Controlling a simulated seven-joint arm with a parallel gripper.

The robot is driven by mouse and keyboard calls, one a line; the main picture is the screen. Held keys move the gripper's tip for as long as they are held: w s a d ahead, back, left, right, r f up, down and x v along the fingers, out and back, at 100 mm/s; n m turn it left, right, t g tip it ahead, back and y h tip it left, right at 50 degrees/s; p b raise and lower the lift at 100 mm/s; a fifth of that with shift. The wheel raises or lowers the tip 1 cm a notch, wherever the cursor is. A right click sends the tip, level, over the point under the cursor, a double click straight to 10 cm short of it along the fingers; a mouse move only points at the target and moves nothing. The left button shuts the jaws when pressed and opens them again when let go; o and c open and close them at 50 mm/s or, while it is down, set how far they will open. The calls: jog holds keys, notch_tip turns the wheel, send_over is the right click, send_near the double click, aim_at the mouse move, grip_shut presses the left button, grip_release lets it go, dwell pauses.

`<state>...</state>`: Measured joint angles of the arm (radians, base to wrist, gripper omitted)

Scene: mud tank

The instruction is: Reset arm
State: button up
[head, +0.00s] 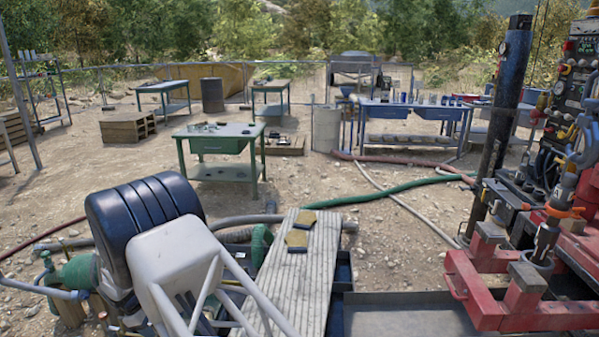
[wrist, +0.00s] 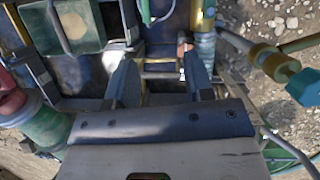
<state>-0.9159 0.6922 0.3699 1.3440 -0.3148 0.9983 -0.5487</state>
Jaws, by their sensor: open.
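My gripper (wrist: 160,75) shows in the wrist view with its two grey fingers spread apart. It is open, and nothing is held between the fingers. Beyond the gap are a dark surface and yellow bars, out of the fingers' grip as far as I can see. In the head view a large dark-blue and white rounded body, which looks like part of my arm, fills the lower left. The fingers cannot be made out there.
Red machinery (head: 480,295) stands at right. Hoses, including a green hose (head: 385,190), cross the dirt. A green table (head: 215,131) and a blue table (head: 412,107) stand farther back. A teal-tipped yellow fitting (wrist: 282,66) is right of the fingers.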

jog(key=w+d+r+m+y, duration=0.15)
jog(key=d+r+m, duration=0.25)
jog(key=d+r, duration=1.15)
jog(key=w+d+r+m, duration=0.3)
jog(key=d+r, duration=1.1)
jog(key=d, duration=0.3)
jog(key=s+d+r+m+y, duration=0.1)
jog(key=s+d+r+m, duration=0.1)
jog(key=s+d+r, duration=0.5)
jog(key=s+d+r+m, duration=0.3)
jog(key=s+d, duration=0.1)
jog(key=d, duration=0.8)
jog(key=s+d+r+m+y, duration=0.15)
jog(key=s+d+r, duration=0.3)
jog(key=d, duration=0.45)
jog(key=s+d+m+t, duration=0.1)
jog(key=s+d+m, duration=0.2)
jog(key=s+d, duration=0.3)
jog(key=s+d+f+m, duration=0.1)
jog(key=s+d+m, duration=0.2)
jog(key=s, duration=1.2)
jog(key=d, duration=0.3)
jog(key=shift+d+t, duration=0.2)
jog(key=shift+t, duration=0.2)
